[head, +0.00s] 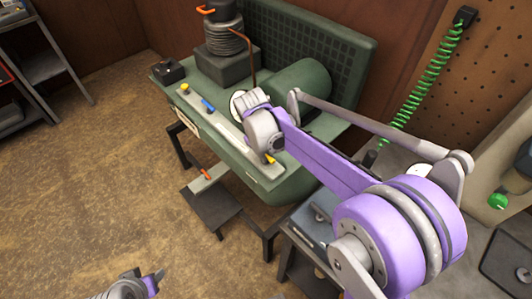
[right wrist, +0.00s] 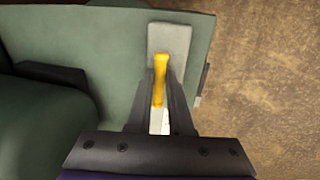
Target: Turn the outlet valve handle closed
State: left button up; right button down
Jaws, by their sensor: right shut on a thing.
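A yellow valve handle (right wrist: 160,78) lies lengthwise on a pale grey plate (right wrist: 170,40) in the right wrist view. My right gripper (right wrist: 160,100) has its two dark fingers on either side of the handle, shut on it. In the head view the handle (head: 270,158) shows only as a small yellow bit at the near end of a pale strip (head: 222,124) on the green machine (head: 240,165). My right wrist and arm hide part of that end. My left gripper (head: 156,279) is at the bottom edge, partly cut off, away from the machine; its jaw opening is unclear.
The strip also carries a blue handle (head: 208,105) and a yellow knob (head: 184,88). A ribbed motor (head: 226,38) and a copper pipe (head: 253,65) stand behind. A low orange handle (head: 207,174) sits below the machine.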

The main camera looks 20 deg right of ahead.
jog(key=c, duration=0.8)
grip_release()
jog(key=shift+c, duration=0.2)
jog(key=shift+r, duration=0.1)
notch_tip(320, 180, up, 10)
jog(key=a, duration=0.2)
jog(key=shift+s+r+p, duration=0.25)
jog(key=shift+s+p, duration=0.05)
jog(key=shift+p, duration=0.1)
